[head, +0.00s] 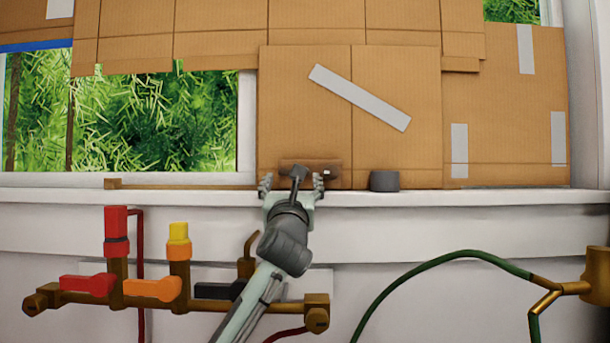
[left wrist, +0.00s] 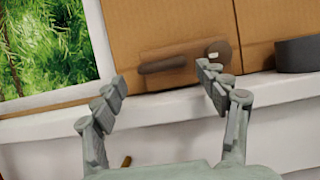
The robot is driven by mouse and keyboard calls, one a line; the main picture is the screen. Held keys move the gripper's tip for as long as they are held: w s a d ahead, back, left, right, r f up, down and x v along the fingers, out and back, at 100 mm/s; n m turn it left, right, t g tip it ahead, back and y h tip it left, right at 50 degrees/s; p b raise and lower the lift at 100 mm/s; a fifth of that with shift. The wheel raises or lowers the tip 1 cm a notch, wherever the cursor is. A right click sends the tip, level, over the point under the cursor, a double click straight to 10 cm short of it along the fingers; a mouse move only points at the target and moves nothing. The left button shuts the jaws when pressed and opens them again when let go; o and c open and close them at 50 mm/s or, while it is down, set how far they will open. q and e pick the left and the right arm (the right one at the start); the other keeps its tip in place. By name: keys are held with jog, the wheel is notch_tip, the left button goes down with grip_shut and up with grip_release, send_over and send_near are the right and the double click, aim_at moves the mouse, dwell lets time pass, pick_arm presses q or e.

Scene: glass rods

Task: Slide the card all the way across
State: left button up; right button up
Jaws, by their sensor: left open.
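The card (head: 400,80) is a brown cardboard panel with a slanted grey tape strip, standing upright at the window above the sill. It also shows in the left wrist view (left wrist: 140,25). A brown handle-like piece (left wrist: 180,63) sits low on its face; in the head view my gripper partly covers this piece (head: 310,163). My left gripper (head: 292,184) is open at the card's lower left part, in front of the brown piece. In the left wrist view its spread fingers (left wrist: 162,80) appear below the brown piece, with nothing between them. I cannot tell whether they touch it. My right gripper is not in view.
Uncovered window (head: 170,120) shows greenery left of the card. A thin wooden strip (head: 180,186) lies along the sill there. A dark grey cylinder (head: 384,181) stands by the card's lower right. Another taped cardboard panel (head: 510,110) is at right. Valved pipes (head: 170,295) and a green hose (head: 400,275) are below.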

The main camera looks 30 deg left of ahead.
aim_at(268, 162)
pick_arm(q)
jog(key=x, duration=0.5)
jog(key=shift+w+a+r, duration=0.1)
jog(key=shift+w+a, duration=0.1)
jog(key=shift+w, duration=0.15)
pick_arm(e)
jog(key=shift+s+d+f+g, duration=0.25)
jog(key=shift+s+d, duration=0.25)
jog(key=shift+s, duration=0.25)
pick_arm(q)
jog(key=shift+c, duration=0.5)
